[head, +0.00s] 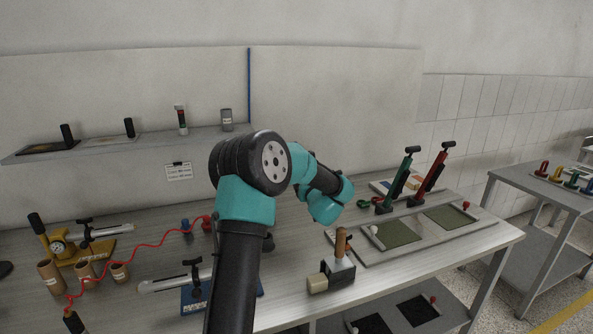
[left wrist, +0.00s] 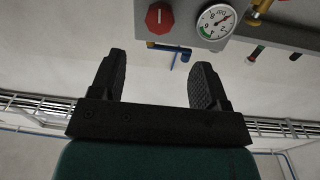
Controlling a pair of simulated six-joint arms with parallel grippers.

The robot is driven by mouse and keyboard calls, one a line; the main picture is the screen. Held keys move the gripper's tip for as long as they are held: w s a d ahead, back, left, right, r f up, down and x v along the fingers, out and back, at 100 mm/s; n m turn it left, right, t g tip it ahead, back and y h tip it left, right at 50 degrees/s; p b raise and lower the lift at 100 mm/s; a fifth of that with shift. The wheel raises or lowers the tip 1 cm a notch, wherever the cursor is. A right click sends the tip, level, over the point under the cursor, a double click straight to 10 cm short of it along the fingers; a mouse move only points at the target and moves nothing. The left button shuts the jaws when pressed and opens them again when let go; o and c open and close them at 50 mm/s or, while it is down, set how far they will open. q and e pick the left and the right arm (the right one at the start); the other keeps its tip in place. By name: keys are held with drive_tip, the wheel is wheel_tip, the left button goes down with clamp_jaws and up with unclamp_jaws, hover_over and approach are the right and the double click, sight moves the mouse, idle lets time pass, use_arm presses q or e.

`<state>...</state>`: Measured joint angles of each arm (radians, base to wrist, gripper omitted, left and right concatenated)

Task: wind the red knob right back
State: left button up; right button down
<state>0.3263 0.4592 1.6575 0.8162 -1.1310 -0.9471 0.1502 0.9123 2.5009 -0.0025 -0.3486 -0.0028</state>
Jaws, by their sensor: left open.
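The red knob (left wrist: 160,18) shows at the top of the left wrist view, on a grey panel (left wrist: 188,28). It is faceted and has a white mark running roughly up and down in the picture. My left gripper (left wrist: 160,64) is open, with nothing between its two black fingers. The knob lies beyond the fingertips in the picture, roughly in line with the gap and apart from both fingers. I cannot make out the knob in the head view. A teal and black arm (head: 245,205) of mine crosses the head view, but no gripper fingers show there.
A round white gauge (left wrist: 215,22) sits right of the knob, with brass fittings (left wrist: 259,8) farther right. A blue piece (left wrist: 174,58) hangs below the panel. In the head view, the bench holds green and red lever tools (head: 397,182) and a wooden-handled stamp (head: 340,262).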

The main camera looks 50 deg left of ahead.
use_arm(q)
drive_tip(key=x, duration=1.1)
drive_tip(key=shift+w+a, duration=0.15)
drive_tip(key=shift+a, duration=0.2)
drive_tip(key=shift+c, duration=0.3)
drive_tip(key=c, duration=0.9)
drive_tip(key=shift+o, duration=0.2)
